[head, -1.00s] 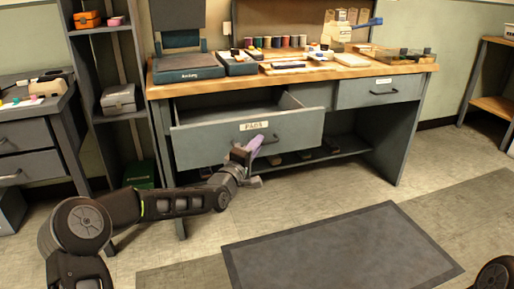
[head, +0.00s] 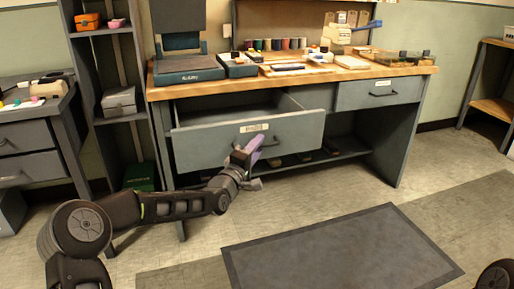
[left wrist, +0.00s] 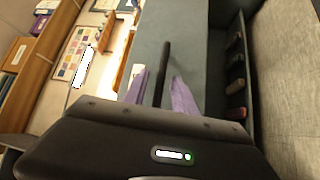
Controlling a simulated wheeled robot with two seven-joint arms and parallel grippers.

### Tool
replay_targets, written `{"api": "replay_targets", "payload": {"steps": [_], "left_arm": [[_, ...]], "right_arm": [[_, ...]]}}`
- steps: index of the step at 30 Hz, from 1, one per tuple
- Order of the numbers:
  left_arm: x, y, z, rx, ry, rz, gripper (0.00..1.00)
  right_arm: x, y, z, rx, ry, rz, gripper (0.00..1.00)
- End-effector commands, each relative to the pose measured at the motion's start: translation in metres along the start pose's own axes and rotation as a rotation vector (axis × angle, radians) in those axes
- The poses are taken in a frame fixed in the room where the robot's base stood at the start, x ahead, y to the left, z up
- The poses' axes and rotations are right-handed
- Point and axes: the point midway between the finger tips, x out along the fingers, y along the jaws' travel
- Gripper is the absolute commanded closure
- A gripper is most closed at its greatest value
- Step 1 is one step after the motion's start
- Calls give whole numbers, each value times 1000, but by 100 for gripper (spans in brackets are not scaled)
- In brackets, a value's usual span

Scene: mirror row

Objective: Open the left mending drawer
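The left drawer (head: 205,146) of the grey workbench is pulled well out, and its empty-looking inside shows behind the front. It has a small pale label and a dark bar handle (head: 270,141). My left gripper (head: 255,147) is at this handle, in front of the drawer. In the left wrist view, the two pale purple fingers (left wrist: 160,84) stand apart, one on each side of the dark handle (left wrist: 163,62), with gaps between. My right gripper is not in view.
The wooden bench top (head: 300,75) carries thread spools, boxes and tools. The right drawer (head: 362,95) is shut. A shelf rack (head: 125,85) and another drawer unit (head: 28,140) stand at left. A dark mat (head: 340,250) lies on clear floor.

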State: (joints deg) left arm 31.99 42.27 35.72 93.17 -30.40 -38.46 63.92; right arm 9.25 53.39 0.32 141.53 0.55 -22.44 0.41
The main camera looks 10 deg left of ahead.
Motion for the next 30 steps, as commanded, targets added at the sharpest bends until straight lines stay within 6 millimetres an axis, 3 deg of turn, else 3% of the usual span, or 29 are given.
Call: {"api": "replay_targets", "payload": {"steps": [5, 18, 30], "left_arm": [[-11, 1, -1, 1, 1, -1, 67], [-74, 1, -1, 1, 1, -1, 67], [-78, 0, 0, 3, 0, 0, 67]], "right_arm": [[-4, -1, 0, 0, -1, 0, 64], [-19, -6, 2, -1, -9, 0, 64], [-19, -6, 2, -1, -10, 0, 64]]}}
